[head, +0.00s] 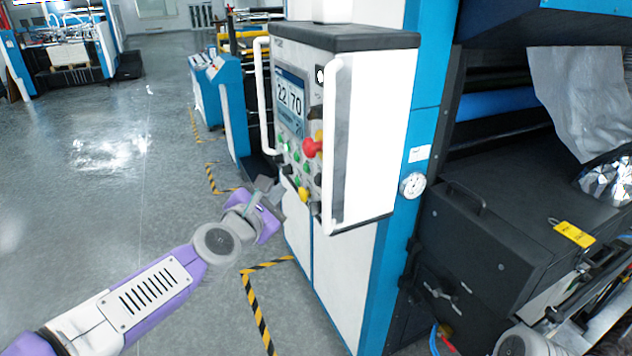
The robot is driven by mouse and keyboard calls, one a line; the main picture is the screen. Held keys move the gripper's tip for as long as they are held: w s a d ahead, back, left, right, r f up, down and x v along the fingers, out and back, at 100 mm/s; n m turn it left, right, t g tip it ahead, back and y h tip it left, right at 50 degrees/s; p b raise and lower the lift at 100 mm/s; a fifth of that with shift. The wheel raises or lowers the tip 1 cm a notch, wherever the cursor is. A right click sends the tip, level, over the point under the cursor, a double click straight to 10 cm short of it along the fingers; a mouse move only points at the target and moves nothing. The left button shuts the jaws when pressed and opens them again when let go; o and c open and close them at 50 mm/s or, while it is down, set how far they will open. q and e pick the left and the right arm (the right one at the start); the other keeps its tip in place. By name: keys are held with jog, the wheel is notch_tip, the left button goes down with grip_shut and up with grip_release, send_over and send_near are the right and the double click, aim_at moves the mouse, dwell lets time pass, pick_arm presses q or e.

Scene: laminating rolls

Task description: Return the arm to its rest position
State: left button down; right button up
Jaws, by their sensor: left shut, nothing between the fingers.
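My left arm comes in from the lower left, purple and white with grey joints. Its gripper (276,188) is shut and empty, with its tip close to the lower left side of the control panel (375,140). I cannot tell whether it touches the panel. The panel has a screen (290,97) reading 22 and 70, a red knob (312,147), and several green, black and yellow buttons. A grey rounded joint at the bottom right looks like part of my right arm; its gripper is not in view.
White handle bars (333,150) flank the panel face. A blue and white machine column, a gauge (412,185) and a black machine housing (490,225) with a yellow tag (574,234) stand to the right. Grey floor (110,200) lies open on the left, with yellow-black floor tape (257,305).

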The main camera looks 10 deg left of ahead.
pick_arm(q)
notch_tip(320, 180, down, 40)
jog(key=s+d+m+g+b, duration=0.2)
jog(key=m+g+b, duration=0.4)
jog(key=m, duration=0.5)
jog(key=s+d+f+m+g+b, duration=0.1)
jog(key=s+f+m+g, duration=0.3)
jog(key=s+f, duration=0.8)
jog(key=s+d+f+m+g+h+b, duration=0.1)
jog(key=s+d+f+m+g, duration=0.3)
jog(key=s+f+m, duration=0.4)
jog(key=s+f+g+b, duration=0.1)
jog(key=s+f, duration=0.3)
jog(key=f, duration=0.3)
jog(key=shift+s+f+m, duration=0.3)
jog(key=shift+m, duration=0.1)
